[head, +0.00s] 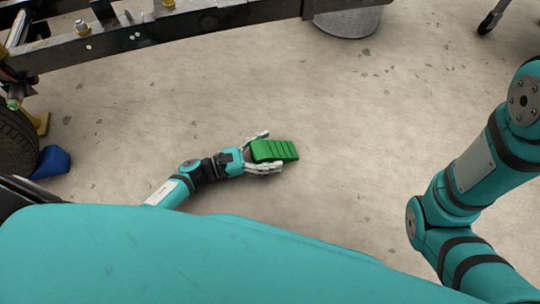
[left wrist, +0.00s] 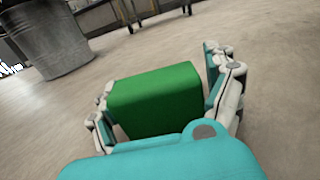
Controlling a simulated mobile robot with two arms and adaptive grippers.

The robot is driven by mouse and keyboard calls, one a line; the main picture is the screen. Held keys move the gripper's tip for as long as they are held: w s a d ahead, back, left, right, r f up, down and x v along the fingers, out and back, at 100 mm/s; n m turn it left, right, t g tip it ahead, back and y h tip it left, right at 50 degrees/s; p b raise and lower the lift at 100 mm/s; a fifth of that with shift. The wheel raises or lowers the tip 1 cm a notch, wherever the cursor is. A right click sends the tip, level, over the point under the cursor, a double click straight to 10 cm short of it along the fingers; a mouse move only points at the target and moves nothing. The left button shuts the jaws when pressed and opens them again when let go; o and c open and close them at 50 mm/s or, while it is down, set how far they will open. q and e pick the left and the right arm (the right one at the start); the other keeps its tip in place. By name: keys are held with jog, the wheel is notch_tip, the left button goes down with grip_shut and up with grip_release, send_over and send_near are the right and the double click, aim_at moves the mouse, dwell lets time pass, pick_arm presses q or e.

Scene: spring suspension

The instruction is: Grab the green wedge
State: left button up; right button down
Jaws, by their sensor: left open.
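The green wedge (head: 275,151) lies on the concrete floor near the middle of the head view, its ridged face showing. My left gripper (head: 264,152) is open around its left end, with one finger on the far side and one on the near side. In the left wrist view the wedge (left wrist: 155,98) sits between the two spread fingers of the left gripper (left wrist: 168,105). There is a visible gap at the right finger; contact at the left finger cannot be told. My right arm shows at the right of the head view, but its gripper is not seen.
A dark metal frame (head: 190,30) spans the top left. A metal bucket (head: 348,22) stands at the top, and a caster (head: 489,22) is at the top right. A blue wedge (head: 51,162) lies by a tire (head: 15,143) at the left. Floor right of the green wedge is clear.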

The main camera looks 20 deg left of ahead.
pick_arm(q)
jog(key=shift+w+r, duration=0.1)
jog(key=c, duration=1.6)
jog(key=shift+r, duration=0.15)
